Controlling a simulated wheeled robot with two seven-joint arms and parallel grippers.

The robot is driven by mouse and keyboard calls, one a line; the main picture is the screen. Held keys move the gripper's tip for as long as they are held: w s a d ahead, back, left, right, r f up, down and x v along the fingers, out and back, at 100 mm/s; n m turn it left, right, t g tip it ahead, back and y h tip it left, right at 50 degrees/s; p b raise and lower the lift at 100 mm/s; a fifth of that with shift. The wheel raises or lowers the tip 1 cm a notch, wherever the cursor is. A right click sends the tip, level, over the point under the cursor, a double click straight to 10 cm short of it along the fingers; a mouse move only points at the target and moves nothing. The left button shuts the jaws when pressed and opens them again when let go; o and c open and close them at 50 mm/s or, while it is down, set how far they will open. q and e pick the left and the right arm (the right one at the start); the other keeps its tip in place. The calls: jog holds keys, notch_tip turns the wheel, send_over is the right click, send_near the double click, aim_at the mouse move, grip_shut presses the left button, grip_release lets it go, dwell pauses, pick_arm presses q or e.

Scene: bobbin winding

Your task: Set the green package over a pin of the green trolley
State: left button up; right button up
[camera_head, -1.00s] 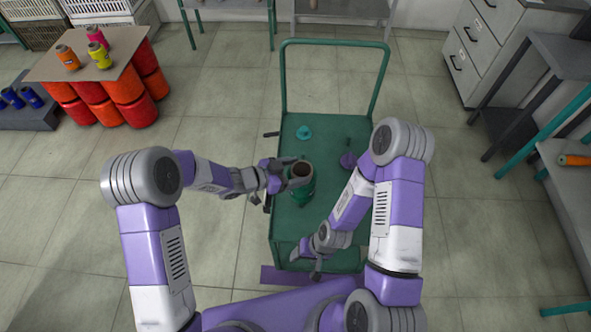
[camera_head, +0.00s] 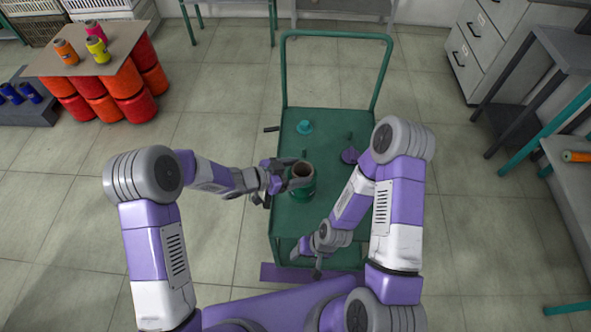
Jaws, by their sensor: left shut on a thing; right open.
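The green package (camera_head: 303,189), a spool with a brown hollow core, is upright over the left middle of the green trolley (camera_head: 335,215). My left gripper (camera_head: 290,178) comes from the left and is shut on it. I cannot tell whether the package touches the deck. A thin pin (camera_head: 304,154) shows just behind it. A teal cone-shaped base (camera_head: 305,127) sits farther back, and a purple cone (camera_head: 350,154) with a pin sits to the right. My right gripper (camera_head: 318,266) is open and empty over the trolley's near edge.
The trolley's green handle (camera_head: 336,34) rises at its far end. Red spools (camera_head: 125,95) under a board with small cones stand at left. A grey shelf (camera_head: 575,185) and drawers (camera_head: 485,45) stand at right. The floor around the trolley is clear.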

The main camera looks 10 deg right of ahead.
pick_arm(q)
jog(key=shift+f+b, duration=0.65)
jog(key=shift+f, duration=0.4)
notch_tip(320, 180, down, 2)
jog(key=shift+f+b, duration=0.2)
jog(key=shift+b, duration=0.7)
jog(key=o, duration=1.3)
jog(key=shift+a, duration=0.1)
